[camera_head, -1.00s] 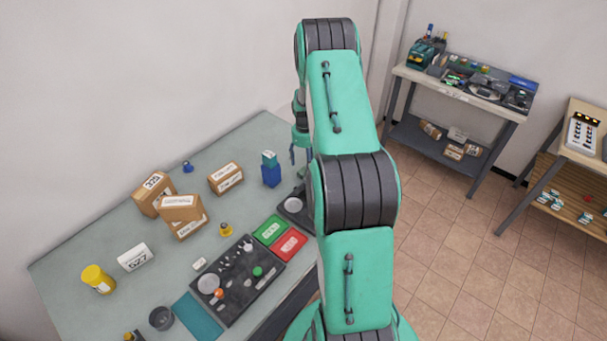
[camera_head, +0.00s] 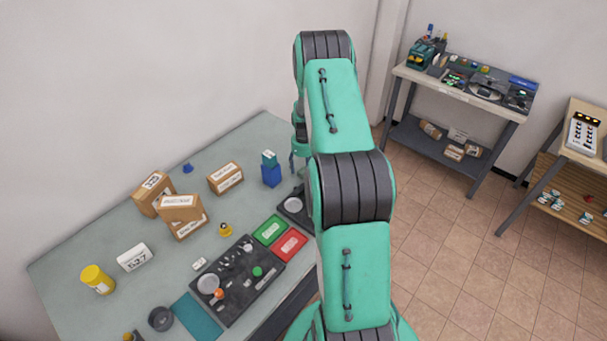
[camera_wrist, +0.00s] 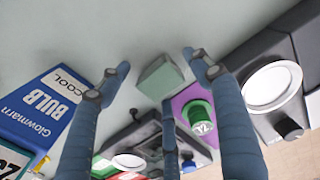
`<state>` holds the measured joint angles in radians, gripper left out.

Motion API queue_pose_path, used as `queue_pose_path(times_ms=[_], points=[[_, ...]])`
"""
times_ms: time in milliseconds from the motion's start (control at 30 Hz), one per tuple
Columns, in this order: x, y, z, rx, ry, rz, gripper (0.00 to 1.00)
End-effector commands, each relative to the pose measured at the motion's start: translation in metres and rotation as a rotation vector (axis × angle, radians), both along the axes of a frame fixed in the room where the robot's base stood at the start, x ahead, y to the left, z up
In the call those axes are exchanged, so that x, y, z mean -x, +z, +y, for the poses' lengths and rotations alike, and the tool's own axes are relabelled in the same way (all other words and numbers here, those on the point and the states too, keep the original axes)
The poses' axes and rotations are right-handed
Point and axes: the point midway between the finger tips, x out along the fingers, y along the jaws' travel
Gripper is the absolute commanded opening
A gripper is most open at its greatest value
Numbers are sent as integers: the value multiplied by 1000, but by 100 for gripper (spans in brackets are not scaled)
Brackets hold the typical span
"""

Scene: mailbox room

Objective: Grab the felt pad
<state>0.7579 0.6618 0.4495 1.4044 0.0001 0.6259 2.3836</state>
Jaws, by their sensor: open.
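A small grey-green block (camera_wrist: 160,78) with a lighter top, which looks like the felt pad though I cannot be sure, rests on the table in the wrist view. My gripper (camera_wrist: 157,76) is open, its blue-grey fingers spread around the block, with no visible contact. A purple flat piece (camera_wrist: 190,97) with a green round weight-like thing (camera_wrist: 200,115) lies right beside the block. In the head view, my arm hides this spot. A flat teal mat (camera_head: 198,318) lies at the table's front there.
A blue bulb box (camera_wrist: 38,105) stands left of the fingers, and a dark scale with a round pan (camera_wrist: 268,85) stands right. In the head view, cardboard boxes (camera_head: 182,215), a black tray (camera_head: 238,285) and green and red cards (camera_head: 290,245) occupy the table (camera_head: 90,235).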

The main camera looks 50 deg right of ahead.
Motion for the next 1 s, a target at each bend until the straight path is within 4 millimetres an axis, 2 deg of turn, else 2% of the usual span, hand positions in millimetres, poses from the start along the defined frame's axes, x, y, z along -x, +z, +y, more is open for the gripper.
queue_pose_path(times_ms=[433, 667, 1000], points=[[0, 1, 0, 0, 0, 0, 64], [0, 1, 0, 0, 0, 0, 19], [0, 1, 0, 0, 0, 0, 19]])
